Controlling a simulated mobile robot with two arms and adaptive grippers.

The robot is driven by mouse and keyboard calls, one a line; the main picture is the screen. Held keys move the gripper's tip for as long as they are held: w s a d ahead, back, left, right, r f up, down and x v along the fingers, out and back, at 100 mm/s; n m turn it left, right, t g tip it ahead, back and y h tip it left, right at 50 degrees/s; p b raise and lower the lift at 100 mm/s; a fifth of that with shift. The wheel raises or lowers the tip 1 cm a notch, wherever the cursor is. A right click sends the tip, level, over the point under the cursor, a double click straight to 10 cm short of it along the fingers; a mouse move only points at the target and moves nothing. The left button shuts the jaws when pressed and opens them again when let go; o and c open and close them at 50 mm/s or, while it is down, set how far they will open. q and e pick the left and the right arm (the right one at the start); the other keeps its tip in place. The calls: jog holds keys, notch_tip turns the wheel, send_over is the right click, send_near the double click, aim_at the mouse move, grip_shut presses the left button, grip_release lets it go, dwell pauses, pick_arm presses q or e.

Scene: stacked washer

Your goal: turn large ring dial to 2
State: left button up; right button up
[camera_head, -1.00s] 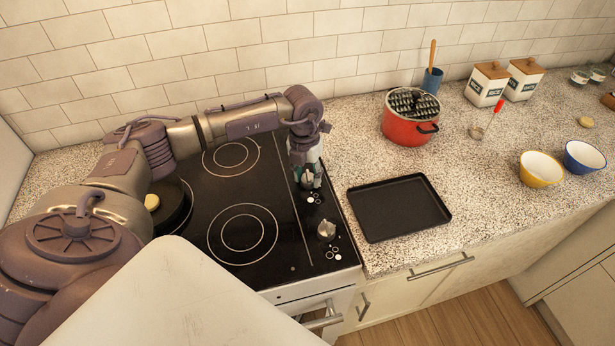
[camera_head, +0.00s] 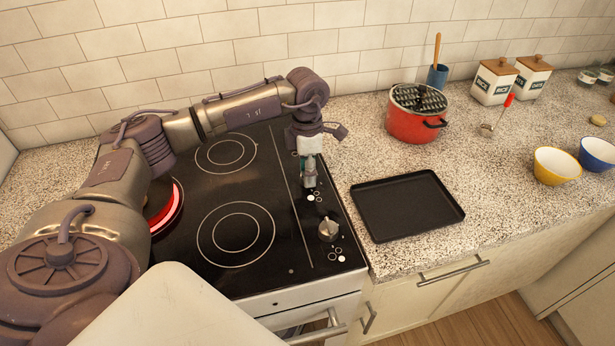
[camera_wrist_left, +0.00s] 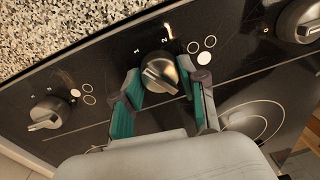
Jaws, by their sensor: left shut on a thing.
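A silver dial (camera_wrist_left: 159,66) sits on the black hob panel, with the numbers 1 and 2 and a group of ring marks beside it in the left wrist view. My left gripper (camera_wrist_left: 160,82) has its teal-padded fingers on opposite sides of this dial and is shut on it. In the head view my left gripper (camera_head: 309,182) points down at the hob's right side and hides most of that dial. I cannot read the exact setting.
A burner (camera_head: 172,210) glows red at the hob's left, partly behind my arm. Two ringed burners (camera_head: 226,153) (camera_head: 236,234) are dark. A black tray (camera_head: 407,206) lies on the counter beside the hob. A red pot (camera_head: 416,114) stands behind it.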

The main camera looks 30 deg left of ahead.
pick_arm(q)
jog(key=m+b, duration=0.3)
jog(key=m, duration=0.3)
jog(key=shift+w+f+b, duration=0.1)
jog(key=shift+b, duration=0.2)
jog(key=m+b, duration=0.2)
jog(key=m, duration=0.3)
jog(key=shift+d+m+y, duration=0.1)
jog(key=shift+m+y, duration=0.3)
jog(key=o, duration=1.1)
jog(key=shift+o, duration=0.2)
